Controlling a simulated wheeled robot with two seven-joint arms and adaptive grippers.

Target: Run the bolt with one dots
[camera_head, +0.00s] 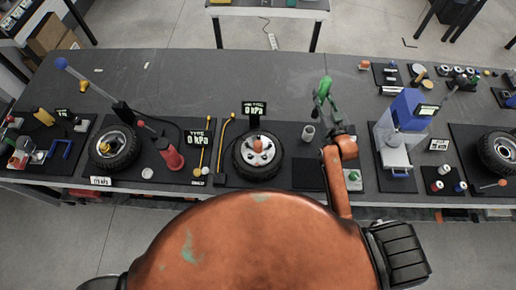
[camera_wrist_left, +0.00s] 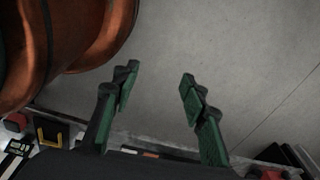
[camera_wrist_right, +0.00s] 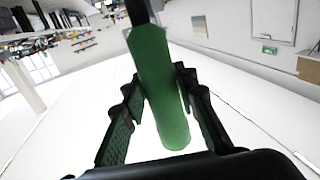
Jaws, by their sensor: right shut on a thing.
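My right gripper (camera_head: 323,94) is raised above the table, right of the centre wheel (camera_head: 258,156). In the right wrist view my right gripper (camera_wrist_right: 158,84) is shut on a green-handled tool (camera_wrist_right: 160,105) with a dark shaft. The tool's far end is out of that view. The centre wheel lies flat on a dark mat, with a pale hub and a reddish part in its middle. Its bolts and their dots are too small to tell apart. My left gripper (camera_wrist_left: 160,76) is open and empty over the floor, outside the head view.
Another wheel (camera_head: 113,147) lies left, beside a red bottle-shaped thing (camera_head: 169,153). A 0 kPa display (camera_head: 254,109) stands behind the centre wheel. A blue and white press-like device (camera_head: 405,122) stands right of my right arm. A third wheel (camera_head: 499,150) is at the right edge.

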